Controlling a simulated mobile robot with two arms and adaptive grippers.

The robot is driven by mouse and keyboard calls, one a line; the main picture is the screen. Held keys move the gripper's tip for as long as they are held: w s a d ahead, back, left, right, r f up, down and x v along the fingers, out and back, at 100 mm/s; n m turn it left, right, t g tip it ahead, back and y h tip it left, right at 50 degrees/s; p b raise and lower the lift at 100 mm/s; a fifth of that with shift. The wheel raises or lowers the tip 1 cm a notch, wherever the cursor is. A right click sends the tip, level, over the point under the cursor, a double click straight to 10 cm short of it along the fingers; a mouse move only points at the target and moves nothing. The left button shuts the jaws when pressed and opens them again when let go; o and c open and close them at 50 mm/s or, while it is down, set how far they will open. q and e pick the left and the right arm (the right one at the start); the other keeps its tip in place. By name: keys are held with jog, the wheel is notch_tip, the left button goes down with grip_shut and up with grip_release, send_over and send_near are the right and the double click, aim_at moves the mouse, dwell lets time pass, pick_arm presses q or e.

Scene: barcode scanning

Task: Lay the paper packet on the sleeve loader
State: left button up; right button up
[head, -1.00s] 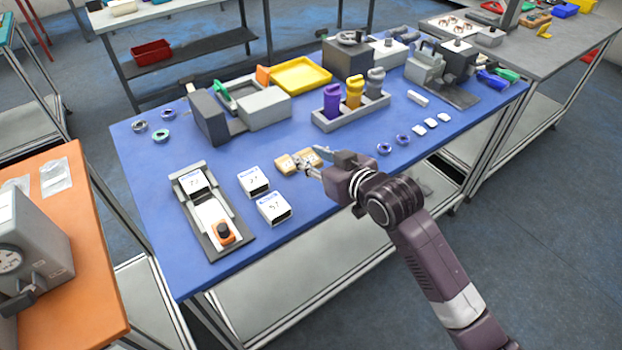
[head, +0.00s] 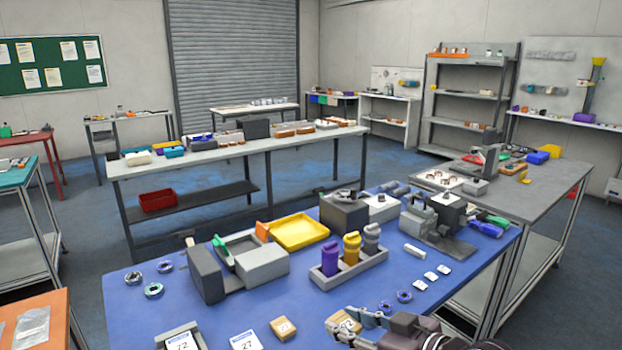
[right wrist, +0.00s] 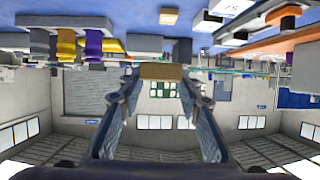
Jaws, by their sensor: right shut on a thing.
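My right gripper (head: 348,326) is at the bottom edge of the head view, shut on a tan paper packet (head: 345,320). The held packet (right wrist: 160,71) shows between both fingertips in the right wrist view, apart from the table. A second tan packet (head: 283,328) lies on the blue table to its left. No fixture is clearly marked as the sleeve loader. A grey fixture with a white box marked 72 (head: 180,342) is cut off at the lower left. A grey machine with a green part (head: 262,264) stands behind it. My left gripper is not in view.
The blue table (head: 220,312) carries a white box marked 27 (head: 245,342), a rack of purple, yellow and grey bottles (head: 372,262), a yellow tray (head: 300,232) and several small rings. Blue surface is clear between the packets and the rack.

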jog(key=s+d+n+g+y, duration=0.2)
jog(key=s+d+n, duration=0.1)
jog(key=s+d, duration=1.05)
jog(key=w+a+r+m+t+h, duration=0.1)
jog(key=w+a+r+m, duration=0.1)
jog(key=w+a, duration=0.7)
jog(key=w+a+r+m+t+h, duration=0.2)
jog(key=w+a, duration=0.7)
jog(key=a, duration=0.3)
jog(key=shift+w+r, duration=0.2)
notch_tip(320, 180, down, 16)
jog(key=shift+r+p, duration=0.1)
jog(key=shift+p, duration=0.55)
jog(key=shift+f+p, duration=0.55)
jog(key=shift+f, duration=1.4)
